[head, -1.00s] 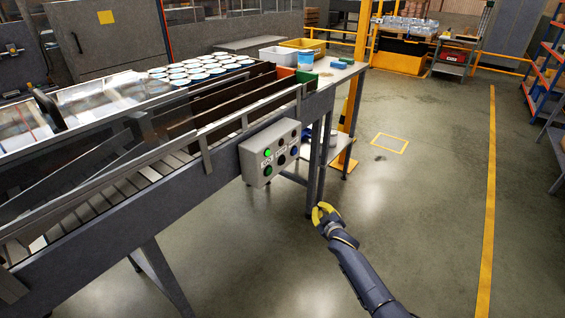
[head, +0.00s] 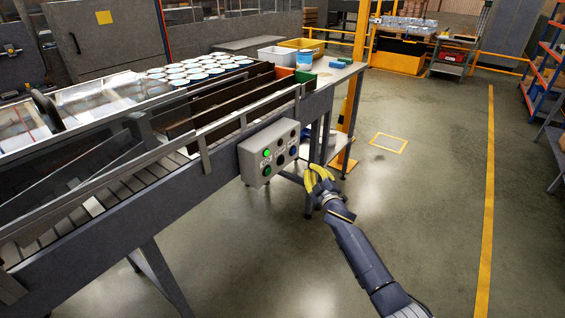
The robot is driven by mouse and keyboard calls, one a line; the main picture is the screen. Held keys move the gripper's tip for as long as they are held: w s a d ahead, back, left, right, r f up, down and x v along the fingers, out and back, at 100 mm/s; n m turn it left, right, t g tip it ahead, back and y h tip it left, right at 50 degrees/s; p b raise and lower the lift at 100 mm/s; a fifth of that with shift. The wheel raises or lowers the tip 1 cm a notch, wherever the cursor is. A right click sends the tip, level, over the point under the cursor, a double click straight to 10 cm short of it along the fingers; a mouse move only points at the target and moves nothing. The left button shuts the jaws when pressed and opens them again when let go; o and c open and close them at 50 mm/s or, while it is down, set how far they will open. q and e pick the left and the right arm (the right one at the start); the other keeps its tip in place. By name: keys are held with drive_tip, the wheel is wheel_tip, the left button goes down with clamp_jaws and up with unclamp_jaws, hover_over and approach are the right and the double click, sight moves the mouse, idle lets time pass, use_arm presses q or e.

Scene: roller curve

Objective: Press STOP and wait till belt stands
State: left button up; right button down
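The grey control box (head: 268,152) is fixed to the side of the conveyor. Its upper left lamp or button glows green, a darker green button sits below it, and dark and blue buttons are to the right. I cannot make out a STOP label. The roller belt (head: 125,188) runs from lower left towards the box. My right gripper (head: 316,178) has yellow fingers and is just right of and a little below the box, apparently apart from it. The fingers overlap in this view, so their opening is unclear. My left gripper is out of view.
White-lidded tubs (head: 190,72) stand in rows behind the conveyor. A side table (head: 340,75) at the conveyor's end holds a blue-and-white tub (head: 304,61). A yellow post (head: 357,85) rises beside it.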

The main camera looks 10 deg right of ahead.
drive_tip(key=w+a, duration=0.5)
drive_tip(key=w, duration=0.1)
drive_tip(key=shift+w+a, duration=0.35)
drive_tip(key=shift+a, duration=0.05)
idle(0.4)
drive_tip(key=c, duration=2.1)
unclamp_jaws()
drive_tip(key=shift+w+a, duration=0.55)
drive_tip(key=shift+w, duration=0.15)
clamp_jaws()
drive_tip(key=shift+s+d, duration=0.1)
drive_tip(key=shift+s, duration=0.05)
drive_tip(key=shift+s+d, duration=0.4)
drive_tip(key=shift+s, duration=0.15)
drive_tip(key=shift+s+d, duration=1.65)
drive_tip(key=shift+s, duration=0.25)
